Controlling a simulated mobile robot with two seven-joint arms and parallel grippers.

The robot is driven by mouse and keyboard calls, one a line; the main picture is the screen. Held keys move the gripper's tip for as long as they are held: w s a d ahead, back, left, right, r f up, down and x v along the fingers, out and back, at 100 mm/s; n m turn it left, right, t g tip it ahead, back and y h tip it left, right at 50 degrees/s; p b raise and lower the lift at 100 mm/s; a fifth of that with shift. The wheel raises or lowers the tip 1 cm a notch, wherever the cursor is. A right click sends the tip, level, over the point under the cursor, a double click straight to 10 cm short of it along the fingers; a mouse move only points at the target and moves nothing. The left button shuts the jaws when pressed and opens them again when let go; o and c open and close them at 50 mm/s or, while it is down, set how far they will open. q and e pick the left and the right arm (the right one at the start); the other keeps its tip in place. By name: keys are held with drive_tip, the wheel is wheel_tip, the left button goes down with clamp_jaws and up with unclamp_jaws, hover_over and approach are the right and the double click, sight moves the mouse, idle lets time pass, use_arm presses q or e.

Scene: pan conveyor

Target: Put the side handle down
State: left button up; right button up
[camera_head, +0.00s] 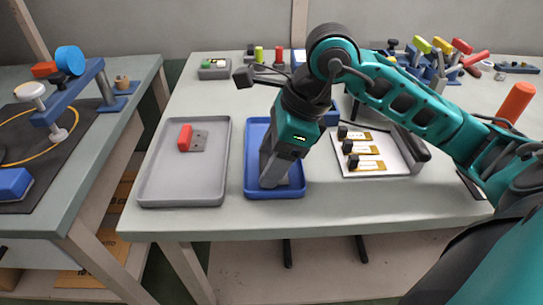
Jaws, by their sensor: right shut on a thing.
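My right gripper (270,178) points down into the blue tray (258,194) on the table. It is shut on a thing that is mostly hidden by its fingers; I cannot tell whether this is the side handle. A small grey surface shows beside the fingertips, low in the tray. A red block-like part with a grey plate (198,141) lies in the grey tray (160,187), left of the blue one. It may be a side handle too. My left gripper is not in view.
A white board (392,168) with several dark knobs lies right of the blue tray. Tools with coloured grips (443,46) stand at the back right. A blue clamp fixture (72,92) is on the left table. The front table strip is clear.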

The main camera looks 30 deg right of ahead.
drive_tip(key=shift+f, duration=0.2)
drive_tip(key=o, duration=0.8)
drive_tip(key=shift+r, duration=0.15)
drive_tip(key=shift+r, duration=0.3)
drive_tip(key=p+v, duration=0.2)
drive_tip(key=v, duration=0.9)
drive_tip(key=shift+r+p, duration=0.3)
drive_tip(key=shift+s+d, duration=0.1)
